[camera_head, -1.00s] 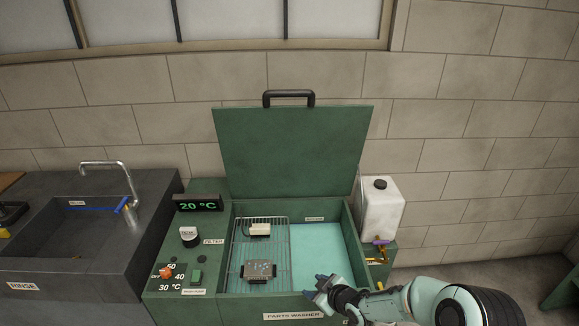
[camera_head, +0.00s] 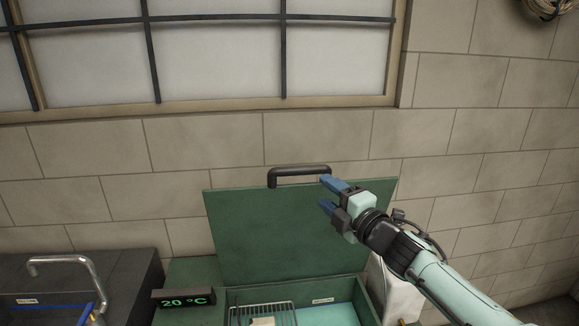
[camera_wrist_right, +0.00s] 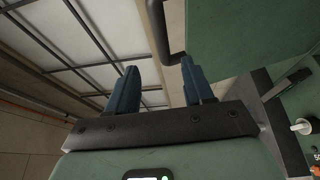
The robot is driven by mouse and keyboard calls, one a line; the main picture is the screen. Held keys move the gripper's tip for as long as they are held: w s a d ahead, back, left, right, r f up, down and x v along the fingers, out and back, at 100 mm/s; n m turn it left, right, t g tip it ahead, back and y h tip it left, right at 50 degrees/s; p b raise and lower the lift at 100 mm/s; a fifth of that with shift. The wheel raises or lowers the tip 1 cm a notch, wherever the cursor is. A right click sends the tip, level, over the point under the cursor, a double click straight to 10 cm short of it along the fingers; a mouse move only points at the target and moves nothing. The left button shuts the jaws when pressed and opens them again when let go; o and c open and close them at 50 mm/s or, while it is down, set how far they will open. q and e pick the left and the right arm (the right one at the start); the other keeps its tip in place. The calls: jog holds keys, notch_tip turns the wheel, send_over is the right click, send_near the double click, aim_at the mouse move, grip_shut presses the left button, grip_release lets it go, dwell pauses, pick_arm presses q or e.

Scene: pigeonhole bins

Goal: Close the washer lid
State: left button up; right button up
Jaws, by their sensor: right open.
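The green washer lid (camera_head: 270,235) stands open and upright at the back of the parts washer. Its black bar handle (camera_head: 285,172) is on the top edge. My right gripper (camera_head: 326,193) is open, in front of the lid's upper right, close to the right end of the handle. In the right wrist view, the handle (camera_wrist_right: 158,30) runs down towards the gap between the blue fingers (camera_wrist_right: 160,92), nearer the right finger, and the lid (camera_wrist_right: 245,35) fills the upper right. I cannot tell whether a finger touches the handle. My left gripper is not in view.
The washer's open basin (camera_head: 345,314) with a wire rack (camera_head: 262,308) lies below the lid. A temperature display (camera_head: 184,299) is at left, and a sink faucet (camera_head: 62,262) further left. A white jug (camera_head: 398,292) stands right, partly behind my arm. The wall is behind.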

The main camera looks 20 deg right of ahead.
aim_at(300, 171)
jog(key=w, duration=0.3)
jog(key=w+a+p, duration=0.1)
jog(key=w, duration=0.3)
jog(key=w+p, duration=0.1)
jog(key=w, duration=0.3)
jog(key=shift+w+a+r, duration=0.25)
jog(key=shift+a+r, duration=0.05)
jog(key=shift+w+a+f, duration=0.1)
jog(key=shift+w+f, duration=0.05)
jog(key=shift+w, duration=0.5)
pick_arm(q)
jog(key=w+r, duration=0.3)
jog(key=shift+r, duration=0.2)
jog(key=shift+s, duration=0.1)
pick_arm(e)
jog(key=shift+s, duration=0.1)
